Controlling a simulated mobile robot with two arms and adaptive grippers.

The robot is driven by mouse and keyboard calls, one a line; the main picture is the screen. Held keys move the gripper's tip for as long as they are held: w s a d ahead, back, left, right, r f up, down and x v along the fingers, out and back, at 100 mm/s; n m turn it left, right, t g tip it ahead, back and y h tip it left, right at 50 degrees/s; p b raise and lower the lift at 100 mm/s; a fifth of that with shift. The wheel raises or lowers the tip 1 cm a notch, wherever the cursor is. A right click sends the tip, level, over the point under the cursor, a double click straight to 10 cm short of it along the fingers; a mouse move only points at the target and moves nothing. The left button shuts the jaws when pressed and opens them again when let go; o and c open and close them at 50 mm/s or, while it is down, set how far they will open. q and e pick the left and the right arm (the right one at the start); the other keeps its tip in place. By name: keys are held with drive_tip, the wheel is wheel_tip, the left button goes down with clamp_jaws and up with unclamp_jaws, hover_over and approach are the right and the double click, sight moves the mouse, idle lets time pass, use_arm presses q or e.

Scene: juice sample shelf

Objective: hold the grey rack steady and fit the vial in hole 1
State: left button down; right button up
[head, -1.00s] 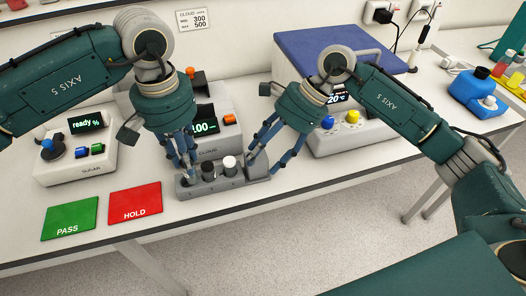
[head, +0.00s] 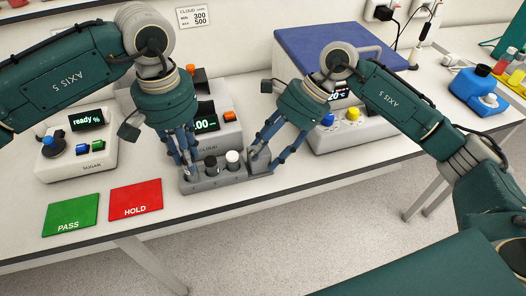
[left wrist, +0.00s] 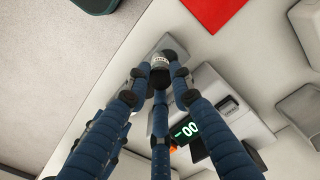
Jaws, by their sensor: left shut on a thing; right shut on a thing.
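The grey rack (head: 232,184) stands on the bench, with a black-capped vial (head: 211,163) and a white-capped vial (head: 232,158) upright in its middle. My right gripper (head: 257,165) is shut on the rack's right end. My left gripper (head: 189,168) is over the rack's left end, fingers pointing down. In the left wrist view it is shut on a vial (left wrist: 160,62) with a pale band and a dark part. The fingers hide that vial in the head view. Hole 1 and the vial's lower end are hidden, so I cannot tell whether it sits in the hole.
The CLOUD meter (head: 220,140) stands close behind the rack. The red HOLD card (head: 136,200) and green PASS card (head: 70,212) lie to the left, near the front edge. The SUGAR meter (head: 75,165) is further left. A blue-lidded box (head: 330,50) is behind right.

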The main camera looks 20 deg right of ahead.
use_arm(q)
drive_tip(key=shift+w+a, duration=0.1)
drive_tip(key=shift+w, duration=0.05)
drive_tip(key=shift+w+a, duration=0.25)
drive_tip(key=shift+w, duration=0.2)
drive_tip(key=shift+f, duration=1.75)
idle(0.7)
drive_tip(key=c, duration=1.5)
unclamp_jaws()
drive_tip(key=shift+o, duration=0.3)
drive_tip(key=shift+r, duration=0.1)
drive_tip(key=r, duration=1.2)
drive_tip(key=shift+s, duration=0.2)
